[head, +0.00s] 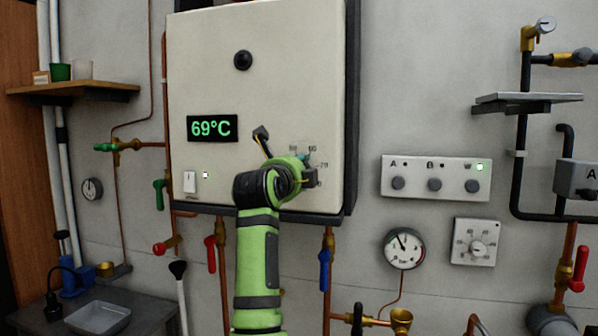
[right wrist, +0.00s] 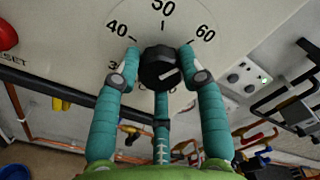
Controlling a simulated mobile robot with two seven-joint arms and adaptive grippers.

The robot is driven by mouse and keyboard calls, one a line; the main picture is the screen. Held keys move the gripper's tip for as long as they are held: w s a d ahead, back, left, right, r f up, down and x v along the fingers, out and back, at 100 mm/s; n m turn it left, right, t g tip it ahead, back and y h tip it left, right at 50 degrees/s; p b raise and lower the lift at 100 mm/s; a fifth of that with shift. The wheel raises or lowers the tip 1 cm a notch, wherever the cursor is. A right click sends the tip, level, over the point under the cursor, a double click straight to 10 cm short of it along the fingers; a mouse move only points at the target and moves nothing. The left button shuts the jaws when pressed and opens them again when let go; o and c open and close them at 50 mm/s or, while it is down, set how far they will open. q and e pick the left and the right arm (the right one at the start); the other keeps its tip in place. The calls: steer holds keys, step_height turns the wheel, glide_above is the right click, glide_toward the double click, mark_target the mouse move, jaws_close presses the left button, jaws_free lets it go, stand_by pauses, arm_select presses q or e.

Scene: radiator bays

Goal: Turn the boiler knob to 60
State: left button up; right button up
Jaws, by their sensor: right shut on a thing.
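The boiler (head: 258,40) hangs on the wall, and its green display (head: 212,128) reads 69°C. My right gripper (head: 302,168) is at the boiler's lower right, covering most of the dial in the head view. In the right wrist view, the black knob (right wrist: 160,68) sits between the teal fingers of my right gripper (right wrist: 160,72), which are shut on its sides. The dial marks 40, 50 and 60 (right wrist: 205,35) show around the knob. A short pale line on the knob's face slants toward the lower right; the mark it meets is hidden. My left gripper is not in view.
Right of the boiler are a panel (head: 437,178) with buttons A and B and a lit green light, a round gauge (head: 403,248) and a small square dial (head: 476,242). Pipes and valves with red and blue handles (head: 324,270) hang below the boiler.

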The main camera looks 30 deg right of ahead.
steer(key=shift+a+r, duration=0.1)
steer(key=shift+r, duration=0.3)
steer(key=o, duration=1.1)
steer(key=shift+o, duration=0.2)
steer(key=shift+w+a+f, duration=0.1)
steer(key=shift+w+f, duration=0.05)
steer(key=shift+f, duration=0.05)
steer(key=v, duration=1.2)
